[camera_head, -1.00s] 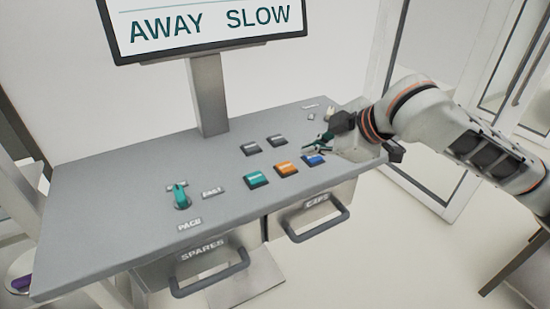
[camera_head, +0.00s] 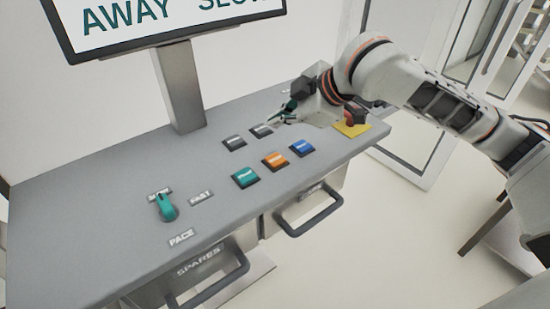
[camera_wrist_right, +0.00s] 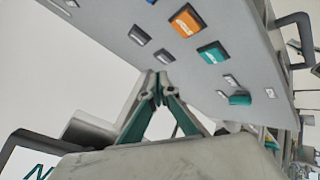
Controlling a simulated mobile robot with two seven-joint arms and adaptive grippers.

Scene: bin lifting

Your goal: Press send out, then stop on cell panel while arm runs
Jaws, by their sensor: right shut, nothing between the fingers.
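The cell panel is a grey desk top (camera_head: 100,205) with a green button (camera_head: 245,178), an orange button (camera_head: 274,161) and a blue button (camera_head: 302,147) in a row. Behind them are two dark buttons, left (camera_head: 234,142) and right (camera_head: 261,130); their lettering is too small to read. My right gripper (camera_head: 277,123) is shut and empty, its tips close to the right dark button; I cannot tell whether they touch. In the right wrist view, its green fingers (camera_wrist_right: 160,82) meet below the dark buttons (camera_wrist_right: 163,57). My left gripper is not in view.
A red knob (camera_head: 354,114) on a yellow plate (camera_head: 353,130) stands beside my right gripper. A green selector (camera_head: 167,207) sits at the left, between labels. A screen (camera_head: 170,18) on a post shows "AWAY" and a partly cut-off word. Drawer handles (camera_head: 310,210) jut out in front.

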